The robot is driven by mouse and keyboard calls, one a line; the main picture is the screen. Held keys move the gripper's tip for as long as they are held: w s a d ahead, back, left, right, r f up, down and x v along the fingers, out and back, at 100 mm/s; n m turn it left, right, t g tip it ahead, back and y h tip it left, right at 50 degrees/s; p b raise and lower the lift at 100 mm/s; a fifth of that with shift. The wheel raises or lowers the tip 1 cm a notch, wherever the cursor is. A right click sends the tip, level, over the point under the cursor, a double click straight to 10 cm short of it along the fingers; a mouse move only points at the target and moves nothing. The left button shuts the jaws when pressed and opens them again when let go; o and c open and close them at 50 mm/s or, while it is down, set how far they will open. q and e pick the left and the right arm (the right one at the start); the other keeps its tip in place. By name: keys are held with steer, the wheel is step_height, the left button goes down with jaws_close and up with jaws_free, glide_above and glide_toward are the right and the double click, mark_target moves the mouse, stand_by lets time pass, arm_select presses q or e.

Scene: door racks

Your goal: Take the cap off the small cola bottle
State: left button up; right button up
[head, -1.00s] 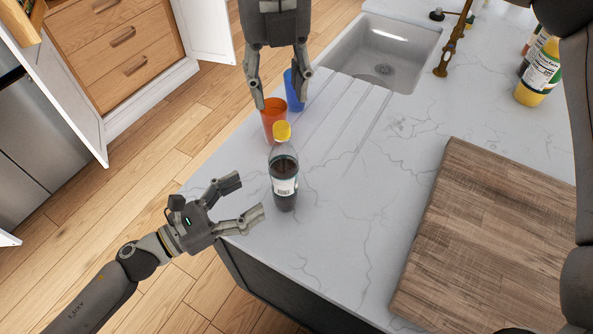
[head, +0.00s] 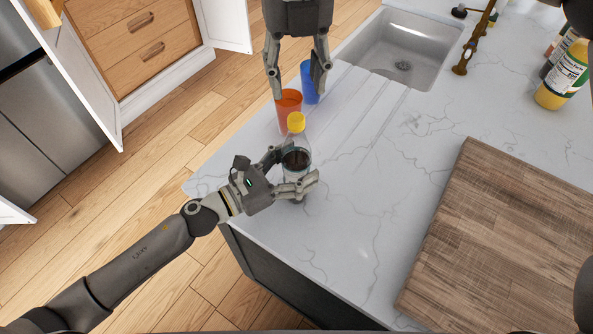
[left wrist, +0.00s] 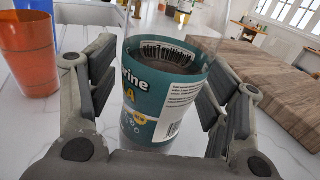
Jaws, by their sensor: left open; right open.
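The small cola bottle (head: 297,158) stands upright on the white marble counter, with its yellow cap (head: 296,122) on top. It has dark liquid inside. My left gripper (head: 297,172) is open around the lower part of the bottle. In the left wrist view the bottle's teal label (left wrist: 160,95) fills the space between the open fingers, with a finger on either side; I cannot tell whether they touch it. The cap is out of that view. My right gripper (head: 298,88) is open and empty, pointing down above and behind the cap, near the cups.
An orange cup (head: 288,108) and a blue cup (head: 309,82) stand just behind the bottle. A wooden board (head: 490,240) lies at the right. A sink (head: 405,50) is at the back, with bottles (head: 562,80) right of it. The counter between bottle and board is clear.

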mark_target(297, 117)
arm_select(q)
jaws_close()
stand_by(0.4)
arm_select(e)
steer(key=m, duration=0.8)
steer(key=shift+m, duration=0.3)
steer(key=m, duration=0.9)
steer(key=shift+f, duration=4)
